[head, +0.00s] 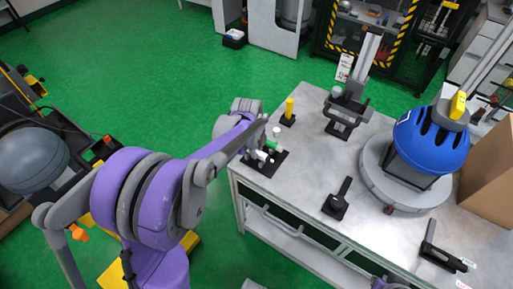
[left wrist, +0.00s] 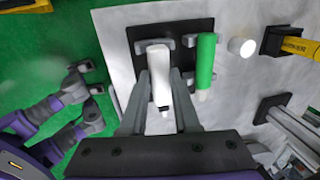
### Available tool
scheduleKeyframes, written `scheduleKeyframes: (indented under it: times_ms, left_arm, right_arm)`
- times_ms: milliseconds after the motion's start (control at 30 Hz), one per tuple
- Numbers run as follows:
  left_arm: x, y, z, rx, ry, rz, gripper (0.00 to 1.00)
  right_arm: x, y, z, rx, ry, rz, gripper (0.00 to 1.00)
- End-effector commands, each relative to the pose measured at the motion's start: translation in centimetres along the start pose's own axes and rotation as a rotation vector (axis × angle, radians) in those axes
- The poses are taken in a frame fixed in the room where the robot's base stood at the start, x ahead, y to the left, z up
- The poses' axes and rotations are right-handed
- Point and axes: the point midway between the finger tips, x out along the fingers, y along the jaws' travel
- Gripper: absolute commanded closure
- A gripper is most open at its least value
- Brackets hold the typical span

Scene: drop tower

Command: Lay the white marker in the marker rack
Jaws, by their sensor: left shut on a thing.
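My left gripper (left wrist: 161,92) is shut on the white marker (left wrist: 159,62), which lies lengthwise between its fingers. In the head view the left gripper (head: 262,147) is at the near left corner of the table. The marker rack (left wrist: 181,28) is a dark plate with grey cradles, and it also shows in the head view (head: 267,169). A green marker (left wrist: 206,58) lies in its right-hand cradles. The white marker is over the left-hand cradles, lined up beside the green one. I cannot tell whether it touches them. My right gripper does not clearly show.
A white cylinder (left wrist: 242,47) stands beside the rack, near a yellow object (head: 289,108) on a black base. A grey stand (head: 348,112), a black-based tool (head: 338,200) and a blue dome (head: 431,140) are farther right on the table (head: 303,180). The tabletop between them is clear.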

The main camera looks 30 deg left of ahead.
Motion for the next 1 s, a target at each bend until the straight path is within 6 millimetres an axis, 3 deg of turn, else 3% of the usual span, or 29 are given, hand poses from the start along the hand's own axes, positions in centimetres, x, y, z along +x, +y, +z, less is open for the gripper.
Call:
scheduleKeyframes:
  times_ms: [867, 900, 1000]
  left_arm:
    - [0.70, 0.14, 0.06, 0.000, 0.000, -0.001, 1.00]
    - [0.70, 0.13, 0.06, 0.000, 0.000, -0.001, 0.63]
    - [0.69, 0.14, 0.06, 0.000, 0.000, -0.001, 0.45]
  right_arm:
    - [0.47, 0.00, 0.31, 0.000, -0.002, 0.000, 1.00]
    - [0.47, 0.00, 0.31, 0.000, -0.002, 0.000, 1.00]
    - [0.47, 0.00, 0.31, 0.000, -0.002, 0.000, 1.00]
